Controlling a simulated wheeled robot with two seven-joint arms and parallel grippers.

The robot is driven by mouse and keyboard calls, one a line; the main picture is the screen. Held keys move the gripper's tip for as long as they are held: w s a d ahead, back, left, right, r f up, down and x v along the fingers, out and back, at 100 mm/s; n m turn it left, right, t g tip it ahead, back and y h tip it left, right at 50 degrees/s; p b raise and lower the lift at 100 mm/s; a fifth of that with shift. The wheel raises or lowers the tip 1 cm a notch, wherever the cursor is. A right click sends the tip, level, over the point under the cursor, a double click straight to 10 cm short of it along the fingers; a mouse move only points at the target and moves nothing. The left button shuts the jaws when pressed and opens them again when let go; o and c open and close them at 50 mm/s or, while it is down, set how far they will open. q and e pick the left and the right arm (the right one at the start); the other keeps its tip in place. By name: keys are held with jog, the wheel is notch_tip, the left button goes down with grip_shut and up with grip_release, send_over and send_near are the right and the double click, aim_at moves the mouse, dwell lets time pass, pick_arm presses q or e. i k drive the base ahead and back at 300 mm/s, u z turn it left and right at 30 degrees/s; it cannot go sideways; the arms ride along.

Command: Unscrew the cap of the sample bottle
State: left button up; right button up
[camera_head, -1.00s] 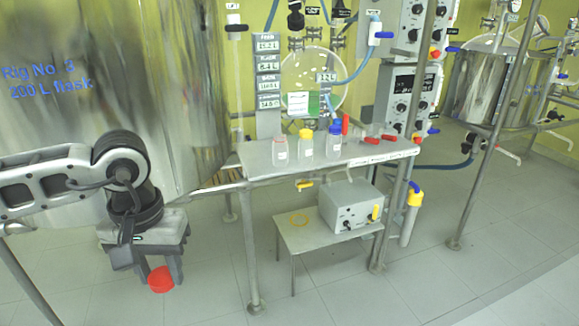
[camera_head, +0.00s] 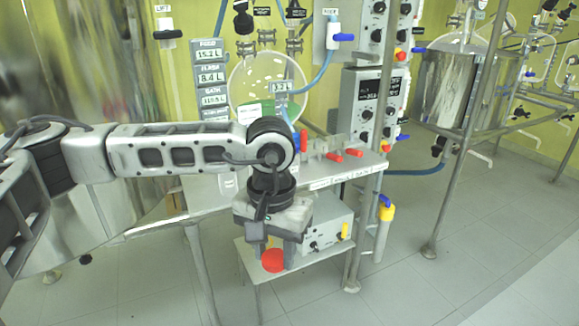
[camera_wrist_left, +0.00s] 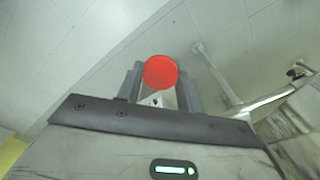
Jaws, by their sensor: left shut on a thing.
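My left gripper (camera_head: 272,252) points down at the centre of the head view. It is shut on a round red cap (camera_head: 272,261), held between its two fingertips. The cap also shows face-on between the fingers in the left wrist view (camera_wrist_left: 160,72). My gripper and the cap are in front of the bench, over the low table as seen from the head. A clear bottle with a white label (camera_head: 228,182) stands on the bench, mostly hidden behind my left arm; its top is out of sight. My right gripper is not in view.
The steel bench (camera_head: 205,192) has red-handled parts (camera_head: 333,157) at its right. A grey box (camera_head: 325,228) sits on the low table (camera_head: 262,300) below. Metal legs (camera_head: 354,250) stand around. A large steel vessel fills the left.

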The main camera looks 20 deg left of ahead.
aim_at(228, 182)
jog(key=u, duration=0.05)
jog(key=i, duration=0.8)
jog(key=u, duration=0.55)
jog(key=i, duration=0.55)
